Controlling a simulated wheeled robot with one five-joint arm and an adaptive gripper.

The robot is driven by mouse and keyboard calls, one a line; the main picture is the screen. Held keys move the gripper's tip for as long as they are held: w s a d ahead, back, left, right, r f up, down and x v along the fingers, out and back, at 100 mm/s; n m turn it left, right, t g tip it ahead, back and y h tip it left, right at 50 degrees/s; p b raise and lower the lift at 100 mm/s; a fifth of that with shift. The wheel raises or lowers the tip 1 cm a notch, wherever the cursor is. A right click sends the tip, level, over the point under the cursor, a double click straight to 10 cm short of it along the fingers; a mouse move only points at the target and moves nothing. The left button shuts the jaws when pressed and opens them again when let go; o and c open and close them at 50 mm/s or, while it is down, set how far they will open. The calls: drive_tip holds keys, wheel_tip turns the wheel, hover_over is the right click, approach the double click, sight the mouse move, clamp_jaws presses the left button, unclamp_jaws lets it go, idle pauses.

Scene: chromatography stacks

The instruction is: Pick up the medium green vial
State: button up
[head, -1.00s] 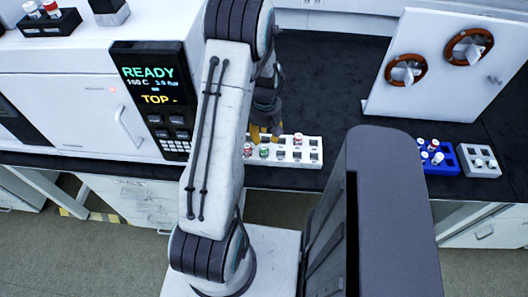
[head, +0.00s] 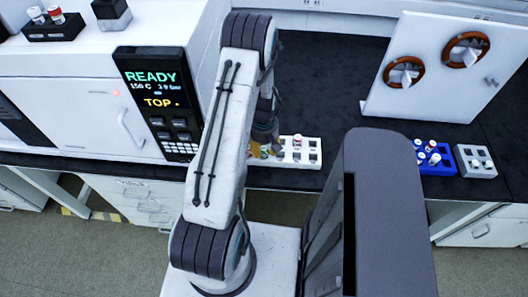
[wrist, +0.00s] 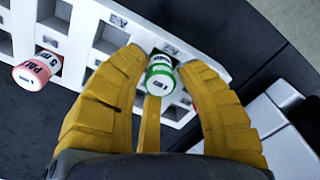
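The green vial (wrist: 160,72) stands in a slot of the white rack (wrist: 82,52), its green-ringed cap towards the wrist camera. My gripper (wrist: 165,58) is open, with one yellow finger on each side of the vial. Narrow gaps seem to show between the cap and the fingers. In the head view, my gripper (head: 262,146) is down at the left part of the rack (head: 300,166), and the green vial there is mostly hidden by it.
A blue rack (head: 437,168) and a grey rack (head: 476,172) stand at the right. The READY machine (head: 95,95) is at the left.

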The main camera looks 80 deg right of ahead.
drive_tip(key=shift+o, duration=0.3)
drive_tip(key=shift+f, duration=0.1)
clamp_jaws()
idle(0.4)
